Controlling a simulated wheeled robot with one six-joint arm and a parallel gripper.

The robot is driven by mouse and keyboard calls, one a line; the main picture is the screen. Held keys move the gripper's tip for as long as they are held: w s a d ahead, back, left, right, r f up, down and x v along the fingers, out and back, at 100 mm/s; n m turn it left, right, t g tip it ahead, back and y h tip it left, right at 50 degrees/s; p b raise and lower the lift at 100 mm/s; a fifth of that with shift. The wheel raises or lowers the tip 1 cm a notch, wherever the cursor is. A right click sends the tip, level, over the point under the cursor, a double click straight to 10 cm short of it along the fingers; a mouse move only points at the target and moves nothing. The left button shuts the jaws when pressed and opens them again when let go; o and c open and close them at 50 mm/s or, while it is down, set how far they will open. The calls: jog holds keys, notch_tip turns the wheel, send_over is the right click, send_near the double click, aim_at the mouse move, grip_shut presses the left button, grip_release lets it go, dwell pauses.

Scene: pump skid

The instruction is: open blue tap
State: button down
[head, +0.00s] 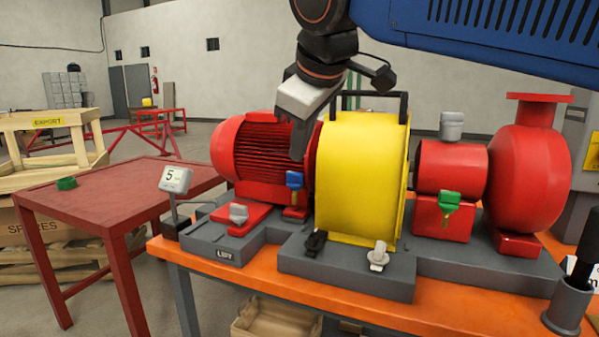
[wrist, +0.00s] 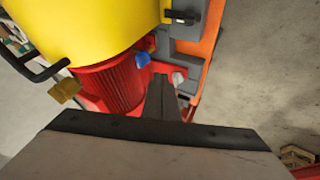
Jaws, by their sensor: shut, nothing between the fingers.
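The blue tap (head: 294,180) sits low at the front right of the red motor, just left of the yellow guard. Its blue handle also shows in the wrist view (wrist: 142,59). My gripper (head: 298,155) points down in front of the motor, above the blue tap, and looks apart from it. In the wrist view my gripper (wrist: 161,80) is shut and empty, its fingertips a little below and right of the blue handle.
The yellow guard (head: 360,180) with a black handle stands right of the tap. A grey knob (head: 238,213), black knob (head: 315,242), light knob (head: 378,256) and green tap (head: 448,201) are on the skid. A display (head: 175,180) stands left. The red table (head: 110,190) is mostly clear.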

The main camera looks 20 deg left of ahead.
send_near(295, 184)
notch_tip(295, 184, down, 4)
jog(key=s+a, duration=0.2)
jog(key=shift+w+d, duration=0.15)
jog(key=shift+w, duration=2.2)
